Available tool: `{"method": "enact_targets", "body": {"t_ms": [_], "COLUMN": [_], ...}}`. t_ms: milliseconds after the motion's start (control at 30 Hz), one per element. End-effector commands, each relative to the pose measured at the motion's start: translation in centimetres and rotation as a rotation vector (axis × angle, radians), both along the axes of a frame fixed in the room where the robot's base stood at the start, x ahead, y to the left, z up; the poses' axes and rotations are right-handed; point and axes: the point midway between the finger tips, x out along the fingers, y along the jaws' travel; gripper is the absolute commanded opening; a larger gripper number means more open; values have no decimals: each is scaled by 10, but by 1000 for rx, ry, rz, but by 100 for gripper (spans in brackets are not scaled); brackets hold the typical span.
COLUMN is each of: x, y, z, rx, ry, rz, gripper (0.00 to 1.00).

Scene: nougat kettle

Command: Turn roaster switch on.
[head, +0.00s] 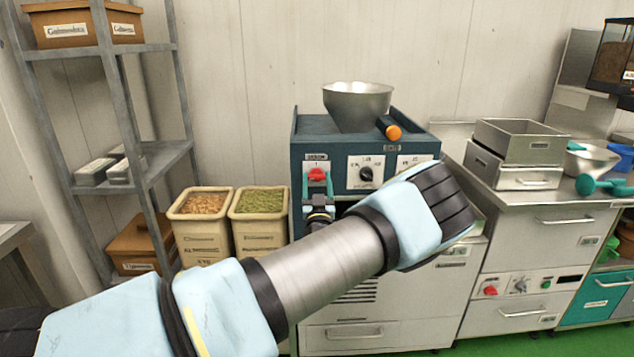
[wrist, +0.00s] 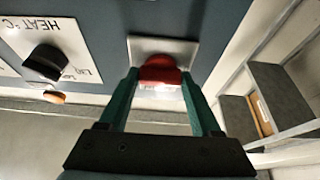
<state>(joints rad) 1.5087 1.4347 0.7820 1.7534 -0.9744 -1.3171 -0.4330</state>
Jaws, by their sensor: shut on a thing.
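The dark blue-green roaster (head: 335,146) stands in the middle of the head view with a steel hopper (head: 358,103) on top. Its red switch (head: 317,174) is a knob on a white plate at the left of the front panel. In the wrist view the red switch (wrist: 160,70) sits between the green fingers of my gripper (wrist: 160,80), which is shut on it from both sides. In the head view my gripper (head: 318,187) reaches up to the switch from below. The knob's turned position cannot be told.
A black heat dial (head: 366,174) sits just right of the switch, also in the wrist view (wrist: 46,62). Bins of nuts (head: 203,203) and green pieces (head: 262,202) stand left. A metal shelf (head: 122,60) stands further left. Steel trays (head: 519,141) rest on the right counter.

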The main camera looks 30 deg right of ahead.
Motion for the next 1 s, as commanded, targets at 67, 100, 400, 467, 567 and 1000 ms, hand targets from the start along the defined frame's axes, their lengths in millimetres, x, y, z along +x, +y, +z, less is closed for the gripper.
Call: {"method": "enact_targets", "body": {"t_ms": [67,100,400,467,567,1000], "x": [0,0,0,0,1,1], "y": [0,0,1,1,1,3], "z": [0,0,-2,-3,-3,-1], "rx": [0,1,66,97,158,529], "ry": [0,-1,-31,-45,-75,-248], "rz": [0,-1,0,1,0,1], "gripper": [9,9,9,9,9,9]}}
